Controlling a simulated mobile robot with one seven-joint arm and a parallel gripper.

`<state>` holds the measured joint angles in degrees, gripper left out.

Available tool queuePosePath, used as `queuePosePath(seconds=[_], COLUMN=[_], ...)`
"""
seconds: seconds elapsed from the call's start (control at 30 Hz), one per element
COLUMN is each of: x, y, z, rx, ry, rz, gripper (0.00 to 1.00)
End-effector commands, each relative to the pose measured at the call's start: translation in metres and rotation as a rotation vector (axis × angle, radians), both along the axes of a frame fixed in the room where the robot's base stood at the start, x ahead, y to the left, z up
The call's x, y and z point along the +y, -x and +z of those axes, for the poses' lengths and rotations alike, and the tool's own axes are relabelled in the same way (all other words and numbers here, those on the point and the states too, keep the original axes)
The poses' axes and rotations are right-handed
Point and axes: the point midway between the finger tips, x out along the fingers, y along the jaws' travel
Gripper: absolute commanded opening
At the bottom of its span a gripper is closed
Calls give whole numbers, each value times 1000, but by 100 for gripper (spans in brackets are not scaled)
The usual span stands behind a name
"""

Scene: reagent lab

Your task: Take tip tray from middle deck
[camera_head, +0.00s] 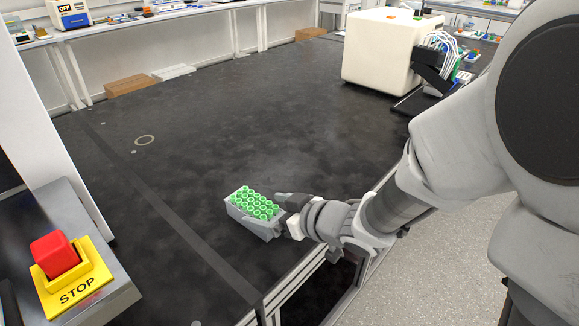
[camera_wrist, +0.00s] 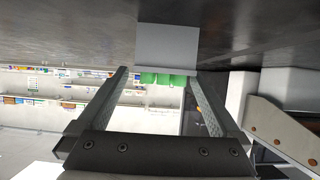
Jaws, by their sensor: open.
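The tip tray (camera_head: 254,224), a small grey box with rows of green round tops, stands upright on the dark deck near its front edge. My gripper (camera_head: 281,213) is at the right end of the tray, low over the deck, with its fingers apart. In the wrist view, which looks upside down, the tray's pale end face (camera_wrist: 167,46) and green tops lie ahead between the lines of my two fingers (camera_wrist: 158,74). The fingertips are close to the tray. Whether they overlap its sides or touch it, I cannot tell.
A red STOP button (camera_head: 55,252) on a yellow base stands at the lower left. A white machine (camera_head: 386,47) with tubes stands at the back right. The dark deck (camera_head: 225,120) behind and left of the tray is largely clear.

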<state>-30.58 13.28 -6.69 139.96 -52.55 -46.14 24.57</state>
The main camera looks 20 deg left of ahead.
Motion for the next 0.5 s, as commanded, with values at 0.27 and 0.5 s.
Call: queuePosePath(seconds=[0.27,0.5], x=[21,48], y=[-10,-18], z=[-11,-23], rx=[-1,-1], ry=[-1,0], rz=[1,3], gripper=[100,100])
